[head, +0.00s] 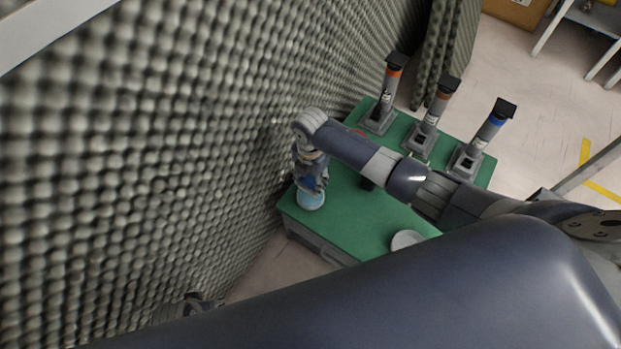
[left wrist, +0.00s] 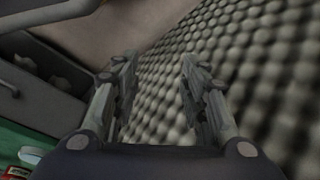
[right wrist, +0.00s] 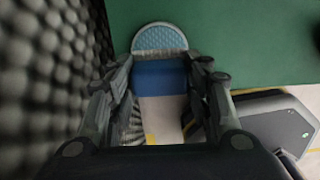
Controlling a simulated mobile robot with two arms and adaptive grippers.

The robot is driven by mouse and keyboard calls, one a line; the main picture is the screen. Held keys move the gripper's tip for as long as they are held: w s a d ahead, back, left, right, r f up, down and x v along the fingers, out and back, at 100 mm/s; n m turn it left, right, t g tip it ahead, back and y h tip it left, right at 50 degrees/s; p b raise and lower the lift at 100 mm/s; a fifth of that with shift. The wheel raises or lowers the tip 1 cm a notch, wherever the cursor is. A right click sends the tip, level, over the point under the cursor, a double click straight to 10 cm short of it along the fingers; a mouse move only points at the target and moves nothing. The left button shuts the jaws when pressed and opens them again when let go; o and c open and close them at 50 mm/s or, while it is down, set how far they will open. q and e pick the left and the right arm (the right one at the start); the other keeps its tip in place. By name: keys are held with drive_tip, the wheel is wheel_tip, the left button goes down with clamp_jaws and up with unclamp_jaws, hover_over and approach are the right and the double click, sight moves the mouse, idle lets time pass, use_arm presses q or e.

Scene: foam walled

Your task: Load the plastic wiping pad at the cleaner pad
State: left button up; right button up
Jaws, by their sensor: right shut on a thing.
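My right gripper (head: 312,188) points down over the near left corner of the green table (head: 345,215), close to the foam wall. It is shut on a blue thing (right wrist: 160,77) that spans the gap between its fingers, which I take as the plastic wiping pad. A light blue round textured pad (head: 311,200) is just past the fingertips; it also shows in the right wrist view (right wrist: 160,38). I cannot tell whether the two are joined or only touching. My left gripper (left wrist: 160,75) is open and empty near the foam wall.
The grey foam wall (head: 150,150) runs close along the table's left side. Three grey dispensers (head: 381,113) (head: 430,125) (head: 481,140) stand along the table's far edge. A pale round disc (head: 408,239) lies near the front edge, partly hidden by my arm.

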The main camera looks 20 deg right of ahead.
wheel_tip(320, 180, down, 4)
drive_tip(key=b, duration=0.3)
drive_tip(key=shift+r+b, duration=0.15)
drive_tip(key=shift+b, duration=0.15)
use_arm(q)
wheel_tip(320, 180, up, 15)
drive_tip(key=t, duration=0.1)
drive_tip(key=shift+s+a, duration=0.15)
drive_tip(key=shift+s, duration=0.05)
use_arm(e)
drive_tip(key=shift+f, duration=0.2)
use_arm(q)
drive_tip(key=shift+f, duration=0.1)
drive_tip(key=shift+f+b, duration=0.15)
drive_tip(key=shift+b, duration=0.2)
use_arm(e)
drive_tip(key=shift+f, duration=0.25)
drive_tip(key=shift+f, duration=0.25)
use_arm(q)
drive_tip(key=shift+s+r, duration=0.1)
drive_tip(key=shift+r, duration=0.35)
idle(1.2)
idle(0.6)
